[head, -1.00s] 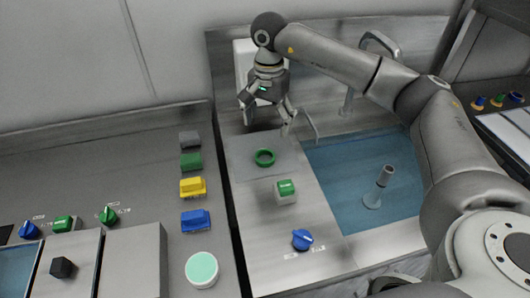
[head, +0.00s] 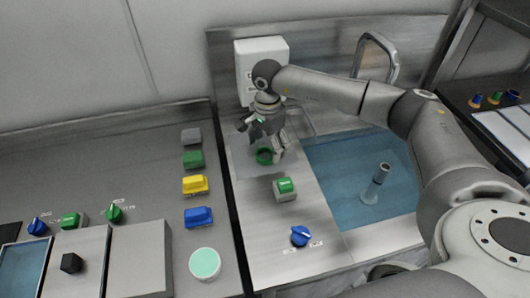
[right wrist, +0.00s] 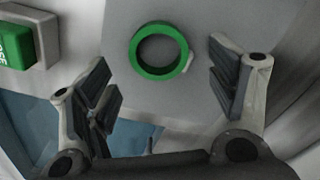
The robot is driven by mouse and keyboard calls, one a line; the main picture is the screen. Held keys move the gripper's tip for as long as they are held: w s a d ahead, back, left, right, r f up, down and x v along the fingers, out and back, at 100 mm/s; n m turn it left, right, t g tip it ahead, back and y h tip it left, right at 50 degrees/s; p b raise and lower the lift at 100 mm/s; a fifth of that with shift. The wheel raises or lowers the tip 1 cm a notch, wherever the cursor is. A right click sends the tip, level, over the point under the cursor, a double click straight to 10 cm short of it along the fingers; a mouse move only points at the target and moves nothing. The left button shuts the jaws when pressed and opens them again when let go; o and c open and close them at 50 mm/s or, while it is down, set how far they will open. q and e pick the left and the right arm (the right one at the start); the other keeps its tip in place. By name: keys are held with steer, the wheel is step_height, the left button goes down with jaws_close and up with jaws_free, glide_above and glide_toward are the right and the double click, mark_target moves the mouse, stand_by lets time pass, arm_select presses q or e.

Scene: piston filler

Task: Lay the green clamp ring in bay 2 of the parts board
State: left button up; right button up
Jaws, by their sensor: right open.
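The green clamp ring (head: 264,161) lies flat on a grey square plate (head: 240,160) on the steel counter, left of the blue basin. My right gripper (head: 262,140) is open just above the ring, pointing down. In the right wrist view the ring (right wrist: 136,55) shows whole, between and slightly beyond the two open fingers (right wrist: 160,85); neither finger touches it. I cannot make out the parts board or its bay 2 for sure. My left gripper is out of view.
A green button box (head: 285,189) and a blue knob (head: 300,236) stand in front of the plate. The blue basin (head: 335,165) holds an upright grey post (head: 378,180). A white box (head: 261,60) is behind. Far right, a dark counter carries coloured knobs (head: 494,98) and a pale panel (head: 505,135).

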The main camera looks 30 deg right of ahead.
step_height(320, 180, down, 2)
steer(key=shift+f, duration=0.1)
steer(key=c, duration=1.2)
steer(key=shift+c, duration=0.2)
